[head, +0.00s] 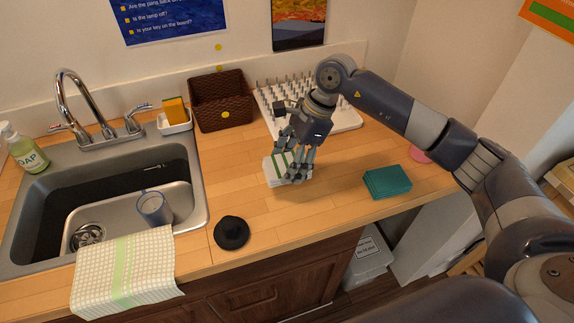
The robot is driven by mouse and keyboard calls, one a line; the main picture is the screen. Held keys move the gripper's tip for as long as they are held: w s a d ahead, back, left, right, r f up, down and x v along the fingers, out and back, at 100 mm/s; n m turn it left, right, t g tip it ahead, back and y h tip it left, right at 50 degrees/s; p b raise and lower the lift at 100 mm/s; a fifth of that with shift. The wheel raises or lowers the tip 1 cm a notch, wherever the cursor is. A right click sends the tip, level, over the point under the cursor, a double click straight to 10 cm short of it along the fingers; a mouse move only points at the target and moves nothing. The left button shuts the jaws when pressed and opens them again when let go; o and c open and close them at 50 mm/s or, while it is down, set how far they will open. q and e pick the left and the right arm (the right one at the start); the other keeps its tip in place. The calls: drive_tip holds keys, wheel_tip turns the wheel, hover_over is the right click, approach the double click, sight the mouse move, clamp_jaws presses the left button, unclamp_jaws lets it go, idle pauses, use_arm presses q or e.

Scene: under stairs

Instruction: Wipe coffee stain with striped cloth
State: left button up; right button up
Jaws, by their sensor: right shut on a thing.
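The striped cloth (274,172), white with green stripes and folded into a small pad, is on the wooden counter right of the sink. My right gripper (297,174) reaches down onto it from above and is shut on it. The fingers hide part of the cloth. I see no coffee stain on the bare parts of the counter; the area under the cloth and gripper is hidden. My left gripper is not in view.
A wicker basket (219,103) and white drying rack (350,118) stand behind. The sink (40,200) holds a mug (153,208); a checked towel (125,268) hangs over its front edge.

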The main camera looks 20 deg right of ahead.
drive_tip(key=shift+w+r+p, duration=0.25)
drive_tip(key=shift+r+p, duration=0.05)
drive_tip(key=shift+r, duration=0.55)
drive_tip(key=shift+s+r, duration=0.15)
drive_tip(key=shift+r, duration=0.6)
